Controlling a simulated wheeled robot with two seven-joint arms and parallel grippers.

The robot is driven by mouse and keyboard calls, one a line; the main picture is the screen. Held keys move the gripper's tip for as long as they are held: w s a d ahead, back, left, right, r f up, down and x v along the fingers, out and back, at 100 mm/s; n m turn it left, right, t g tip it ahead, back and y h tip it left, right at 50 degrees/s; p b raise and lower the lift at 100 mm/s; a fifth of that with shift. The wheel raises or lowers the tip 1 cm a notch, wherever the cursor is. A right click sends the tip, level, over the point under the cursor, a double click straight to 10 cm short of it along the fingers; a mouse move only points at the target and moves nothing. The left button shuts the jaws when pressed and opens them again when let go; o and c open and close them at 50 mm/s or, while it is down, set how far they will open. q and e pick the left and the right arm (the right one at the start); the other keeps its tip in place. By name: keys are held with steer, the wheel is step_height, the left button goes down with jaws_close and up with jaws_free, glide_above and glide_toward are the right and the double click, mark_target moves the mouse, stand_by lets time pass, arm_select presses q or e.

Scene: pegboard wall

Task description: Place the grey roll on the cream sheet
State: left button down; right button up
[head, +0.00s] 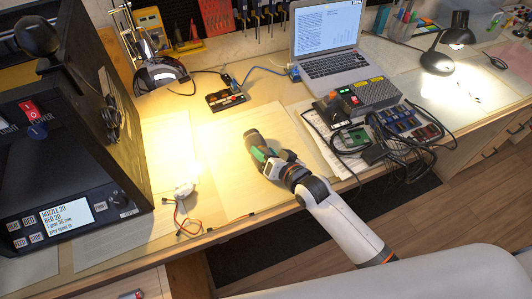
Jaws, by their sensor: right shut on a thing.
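The cream sheet (228,185) lies flat on the workbench in the middle of the head view. My right arm reaches in from the lower right, and its gripper (258,150) is over the sheet. The gripper is shut on a dark grey piece (252,137), which appears to be the grey roll. The roll shows just beyond the fingers, over the upper right part of the sheet; the rest is hidden by the gripper. I cannot tell whether it touches the sheet. My left gripper is not in view.
A black machine (75,135) with a small screen stands at the left. A laptop (327,45) is at the back. A grey box (376,94), a green board and tangled black cables crowd the right of the sheet. A small motor with wires (184,190) lies left of the sheet.

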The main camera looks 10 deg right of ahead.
steer(key=o, duration=0.8)
steer(key=shift+f, duration=0.1)
steer(key=v, duration=1.2)
steer(key=shift+r, duration=0.2)
